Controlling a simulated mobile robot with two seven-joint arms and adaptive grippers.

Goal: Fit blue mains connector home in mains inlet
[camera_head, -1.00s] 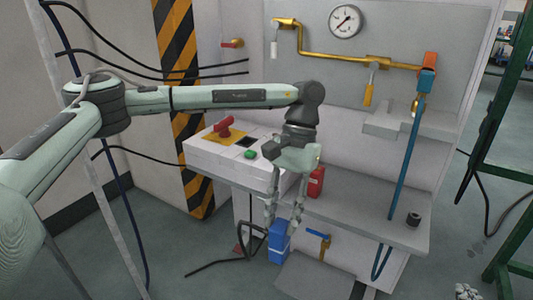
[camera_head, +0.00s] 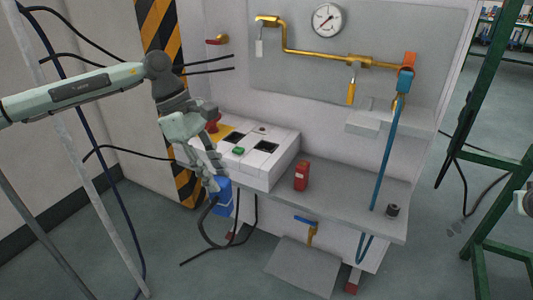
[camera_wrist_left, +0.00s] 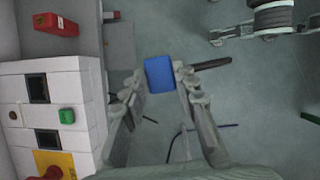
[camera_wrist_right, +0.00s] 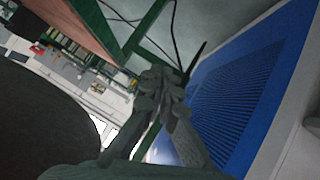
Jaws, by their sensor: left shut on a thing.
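My left gripper (camera_head: 212,182) is shut on the blue mains connector (camera_head: 222,196), which hangs below its fingers to the left of the bench. In the left wrist view the connector (camera_wrist_left: 159,75) sits between the fingertips (camera_wrist_left: 158,88), with dark cable near it. The white control box (camera_head: 262,165), with a green button and a red rotary switch, stands on the bench to the right of the gripper. I cannot make out the mains inlet in any view. My right gripper (camera_wrist_right: 160,88) looks shut and empty, away from the bench.
A red box (camera_head: 301,176) stands on the bench (camera_head: 345,205). Black cables hang at the bench's left end. A blue-handled valve (camera_head: 306,222) is below the bench front. A green frame (camera_head: 490,180) stands at the right.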

